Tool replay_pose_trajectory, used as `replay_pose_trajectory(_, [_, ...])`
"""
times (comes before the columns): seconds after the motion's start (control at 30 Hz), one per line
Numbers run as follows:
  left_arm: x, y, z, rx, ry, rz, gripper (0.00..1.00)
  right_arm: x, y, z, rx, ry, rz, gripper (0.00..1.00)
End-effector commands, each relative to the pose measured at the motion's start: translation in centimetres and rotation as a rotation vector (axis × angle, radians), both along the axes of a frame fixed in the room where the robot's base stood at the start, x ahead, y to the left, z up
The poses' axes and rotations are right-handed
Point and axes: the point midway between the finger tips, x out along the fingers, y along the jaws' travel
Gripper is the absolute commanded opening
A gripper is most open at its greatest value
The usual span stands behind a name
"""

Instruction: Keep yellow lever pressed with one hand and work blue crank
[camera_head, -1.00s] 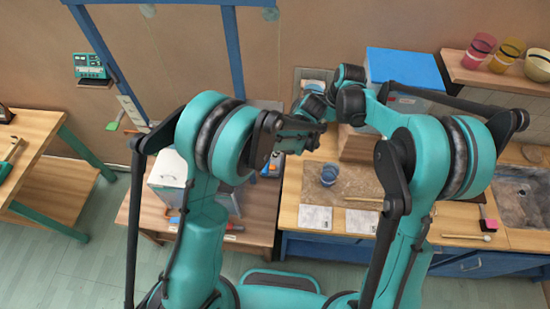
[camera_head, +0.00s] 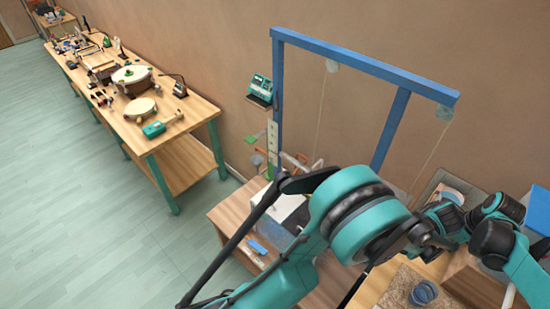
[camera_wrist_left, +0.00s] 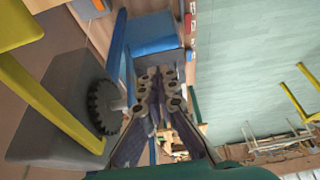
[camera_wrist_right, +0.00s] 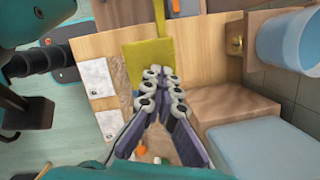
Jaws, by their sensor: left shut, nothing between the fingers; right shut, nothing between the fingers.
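In the left wrist view, a yellow bar (camera_wrist_left: 50,105) runs across the left side beside a grey block. A dark toothed wheel (camera_wrist_left: 103,107) sits next to a long blue bar (camera_wrist_left: 116,50), which may be the blue crank. My left gripper (camera_wrist_left: 155,75) is shut and empty, to the right of the wheel; I cannot tell whether it touches the bar. In the right wrist view, a flat yellow plate (camera_wrist_right: 148,58) lies behind the fingertips; I cannot tell whether it is the yellow lever. My right gripper (camera_wrist_right: 162,75) is shut and empty. Contact with the plate is unclear.
In the head view, a tall blue frame (camera_head: 360,62) with hanging cords stands behind my left arm. A long workbench (camera_head: 196,108) with tools stands at the left, with clear floor in front. In the right wrist view, a light blue container (camera_wrist_right: 290,45) is at upper right.

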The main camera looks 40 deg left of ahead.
Motion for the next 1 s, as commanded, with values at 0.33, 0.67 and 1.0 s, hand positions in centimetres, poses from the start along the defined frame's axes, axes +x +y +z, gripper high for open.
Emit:
replay_pose_trajectory(0.33, [0.0, 0.0, 1.6, 0.000, 0.000, 0.000, 0.00, 0.0, 0.1, 2.5, 0.000, 0.000, 0.000, 0.00])
replay_pose_trajectory(0.67, [0.0, 0.0, 3.6, 0.000, 0.000, 0.000, 0.00, 0.0, 0.1, 6.0, 0.000, 0.000, 0.000, 0.00])
replay_pose_trajectory(1.0, [0.0, 0.0, 4.9, 0.000, 0.000, 0.000, 0.00, 0.0, 0.2, 8.3, 0.000, 0.000, 0.000, 0.00])
